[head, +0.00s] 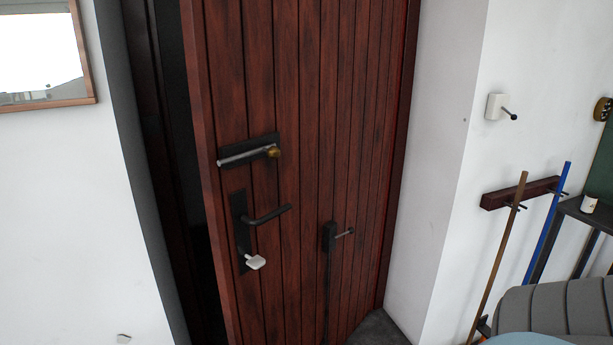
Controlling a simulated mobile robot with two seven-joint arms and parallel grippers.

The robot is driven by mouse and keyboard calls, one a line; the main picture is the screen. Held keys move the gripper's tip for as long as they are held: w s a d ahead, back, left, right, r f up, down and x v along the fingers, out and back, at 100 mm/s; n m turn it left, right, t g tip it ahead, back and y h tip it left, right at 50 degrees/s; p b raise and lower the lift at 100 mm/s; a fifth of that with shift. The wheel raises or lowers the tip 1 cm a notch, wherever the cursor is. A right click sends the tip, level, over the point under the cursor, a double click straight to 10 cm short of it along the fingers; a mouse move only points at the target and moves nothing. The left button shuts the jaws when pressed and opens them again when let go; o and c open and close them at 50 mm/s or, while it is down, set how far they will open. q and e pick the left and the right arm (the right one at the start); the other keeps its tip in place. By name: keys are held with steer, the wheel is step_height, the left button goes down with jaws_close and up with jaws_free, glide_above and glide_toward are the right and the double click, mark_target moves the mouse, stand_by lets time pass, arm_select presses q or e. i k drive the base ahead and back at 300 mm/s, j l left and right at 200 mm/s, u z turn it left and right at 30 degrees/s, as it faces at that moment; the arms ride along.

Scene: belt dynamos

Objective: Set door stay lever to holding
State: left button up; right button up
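A dark red plank door (295,90) stands partly open, with a dark gap along its left edge. Low on the door is a small black housing (329,238) with a thin rod running down from it, which looks like the door stay. Its short lever (344,233) points right, roughly level and slightly raised. To its left are a black door handle (270,214) on a dark plate and a white thumb-turn (255,262) below it. Above is a bolt (245,154) with a brass knob. Neither of my grippers shows in the head view.
A white switch box (495,106) with a small dark lever is on the right wall. Below it a dark red rack (520,192) holds a brown pole (498,255) and a blue pole (545,228). A grey padded chair (555,306) stands at the lower right.

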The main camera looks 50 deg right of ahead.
mark_target(351, 230)
steer(key=z, duration=1.75)
steer(key=l+u, duration=0.2)
steer(key=u, duration=0.2)
steer(key=l+u, duration=0.75)
steer(key=l, duration=0.55)
steer(key=k+l, duration=0.1)
steer(key=l, duration=0.45)
steer(key=l+u, duration=0.1)
steer(key=l, duration=0.45)
steer(key=k+l, duration=0.15)
steer(key=l, duration=0.35)
steer(key=k+l, duration=0.1)
steer(key=l, duration=0.45)
steer(key=u, duration=0.05)
